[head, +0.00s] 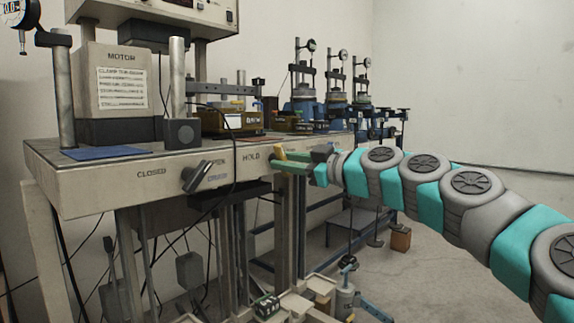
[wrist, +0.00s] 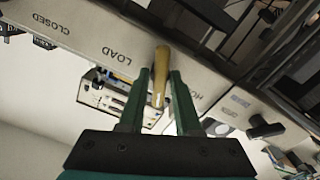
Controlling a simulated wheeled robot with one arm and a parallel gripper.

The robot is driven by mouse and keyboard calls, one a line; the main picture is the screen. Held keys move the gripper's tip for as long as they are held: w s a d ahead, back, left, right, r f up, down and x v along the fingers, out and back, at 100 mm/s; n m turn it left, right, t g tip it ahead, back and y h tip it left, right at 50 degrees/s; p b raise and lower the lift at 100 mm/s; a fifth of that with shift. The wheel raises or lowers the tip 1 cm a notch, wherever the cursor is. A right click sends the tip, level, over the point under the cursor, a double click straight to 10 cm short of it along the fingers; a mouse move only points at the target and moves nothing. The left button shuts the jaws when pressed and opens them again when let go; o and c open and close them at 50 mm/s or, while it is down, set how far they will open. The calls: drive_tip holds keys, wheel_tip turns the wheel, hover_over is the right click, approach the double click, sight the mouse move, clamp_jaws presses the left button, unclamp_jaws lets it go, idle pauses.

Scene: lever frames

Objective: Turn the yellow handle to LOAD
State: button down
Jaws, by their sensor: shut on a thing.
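The yellow handle (wrist: 159,88) sits on the front face of the bench between the LOAD label (wrist: 118,55) on its left and a partly hidden HOLD label on its right in the wrist view. In the head view the handle (head: 279,154) shows as a small yellow piece just right of the HOLD label (head: 251,156). My gripper (wrist: 159,73) has its green fingers on either side of the handle and is shut on it. It also shows in the head view (head: 279,164), reaching in from the right. The LOAD label is hidden in the head view.
A black handle (head: 197,176) stands out from the bench front (head: 100,190) by the CLOSED and OPEN labels. A cable hangs over the front edge beside it. Blue-based test stands (head: 305,108) stand behind. Floor is open at right; low frames and blocks lie below my arm.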

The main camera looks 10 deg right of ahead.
drive_tip(key=m+p, duration=0.3)
drive_tip(key=m, duration=1)
drive_tip(key=shift+f+m+p, duration=0.1)
drive_tip(key=shift+m+p, duration=0.2)
idle(0.4)
drive_tip(key=c, duration=0.8)
unclamp_jaws()
